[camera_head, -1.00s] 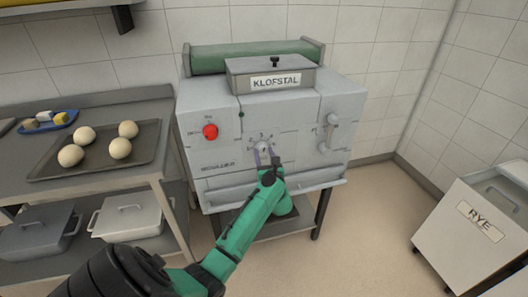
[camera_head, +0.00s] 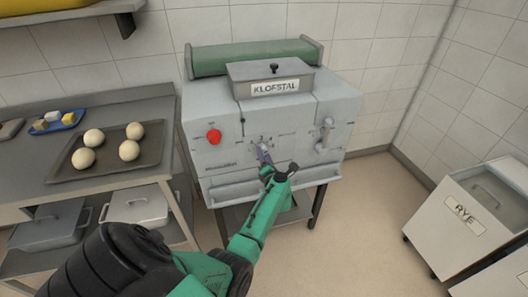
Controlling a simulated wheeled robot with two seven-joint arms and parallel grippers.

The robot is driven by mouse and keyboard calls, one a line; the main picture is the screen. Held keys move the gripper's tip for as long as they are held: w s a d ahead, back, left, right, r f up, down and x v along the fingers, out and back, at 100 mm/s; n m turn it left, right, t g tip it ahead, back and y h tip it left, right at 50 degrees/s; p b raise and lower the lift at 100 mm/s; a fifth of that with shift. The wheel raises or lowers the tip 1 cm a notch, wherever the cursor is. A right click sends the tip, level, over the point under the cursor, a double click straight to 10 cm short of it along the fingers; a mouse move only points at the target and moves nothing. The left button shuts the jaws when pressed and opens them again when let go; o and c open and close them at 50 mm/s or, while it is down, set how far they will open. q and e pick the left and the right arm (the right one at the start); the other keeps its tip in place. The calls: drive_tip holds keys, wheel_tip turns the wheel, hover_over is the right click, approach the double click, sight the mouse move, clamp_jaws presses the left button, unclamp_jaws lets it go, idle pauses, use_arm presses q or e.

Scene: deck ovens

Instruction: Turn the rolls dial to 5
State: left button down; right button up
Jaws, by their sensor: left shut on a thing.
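The grey machine (camera_head: 225,160) stands against the tiled wall, with a lidded box labelled KLOFSTAL on top. A small dial (camera_head: 262,144) with numbers around it sits in the middle of its front. My left gripper (camera_head: 264,155) is at this dial, shut on it, with its fingers reaching up from below. The fingers hide much of the dial, and I cannot read which number it points to. My right gripper is not in view.
A red button (camera_head: 214,137) is left of the dial and a lever handle (camera_head: 325,133) is right of it. A side table holds a tray (camera_head: 66,172) of dough balls. A bin labelled RYE (camera_head: 466,213) stands at right. The floor between is clear.

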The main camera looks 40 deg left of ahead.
use_arm(q)
drive_tip(key=shift+d+f+m+g+p, duration=0.1)
drive_tip(key=shift+m+g+p, duration=0.2)
drive_tip(key=shift+m+p, duration=1.45)
drive_tip(key=shift+m+b, duration=0.8)
drive_tip(key=shift+m, duration=0.25)
drive_tip(key=shift+c, duration=1.6)
unclamp_jaws()
